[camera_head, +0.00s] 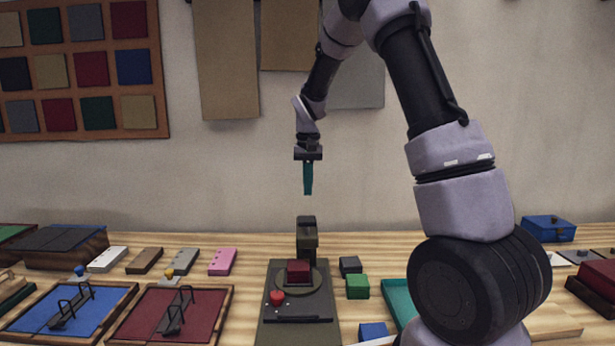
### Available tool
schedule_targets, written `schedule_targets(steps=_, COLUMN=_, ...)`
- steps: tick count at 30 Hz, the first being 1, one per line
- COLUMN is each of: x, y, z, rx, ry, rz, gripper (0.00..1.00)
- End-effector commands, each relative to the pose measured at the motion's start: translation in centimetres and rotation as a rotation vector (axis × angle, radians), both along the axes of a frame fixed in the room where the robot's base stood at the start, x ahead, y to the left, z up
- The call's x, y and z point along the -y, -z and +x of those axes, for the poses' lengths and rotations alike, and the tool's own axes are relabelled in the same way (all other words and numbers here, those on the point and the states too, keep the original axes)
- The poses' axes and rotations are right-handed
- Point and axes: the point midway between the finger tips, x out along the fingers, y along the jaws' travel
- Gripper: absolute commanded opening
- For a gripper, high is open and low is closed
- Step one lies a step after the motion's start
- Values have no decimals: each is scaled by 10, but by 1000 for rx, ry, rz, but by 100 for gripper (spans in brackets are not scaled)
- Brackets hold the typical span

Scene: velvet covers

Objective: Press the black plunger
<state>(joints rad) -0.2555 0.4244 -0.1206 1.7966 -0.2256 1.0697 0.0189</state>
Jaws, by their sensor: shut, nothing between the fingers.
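A dark press-like stand (300,328) is on the table at the bottom middle. A dark upright part (307,236) rises at its back, and this looks like the black plunger, though I cannot tell for sure. A dark red block (298,270) sits on a round plate in front of it, and a small red knob (277,297) is at the front left of the stand. My gripper (308,190) points straight down with its teal fingers shut and empty. In the picture it hangs just above the upright part, with a visible gap; its depth is hard to judge.
A blue tray (113,294) and a dark red tray (223,312) with wire handles lie to the left. A green block (357,286), a black block (350,265) and a blue block (373,332) are right of the stand. My arm hides part of the right side.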

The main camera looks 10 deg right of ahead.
Motion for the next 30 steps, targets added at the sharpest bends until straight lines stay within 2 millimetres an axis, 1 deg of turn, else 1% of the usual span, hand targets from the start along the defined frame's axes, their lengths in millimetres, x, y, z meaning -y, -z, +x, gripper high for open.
schedule_targets(steps=1, x=0, y=-10, z=1, rx=3, ry=1, rz=1, gripper=0)
schedule_targets(steps=3, x=0, y=-20, z=0, rx=2, ry=1, rz=1, gripper=0)
schedule_targets(steps=6, x=0, y=-30, z=1, rx=2, ry=1, rz=1, gripper=0)
schedule_targets(steps=8, x=0, y=-33, z=1, rx=2, ry=1, rz=1, gripper=0)
schedule_targets(steps=28, x=0, y=-36, z=0, rx=2, ry=1, rz=1, gripper=0)
schedule_targets(steps=30, x=1, y=-39, z=-2, rx=8, ry=3, rz=5, gripper=0)
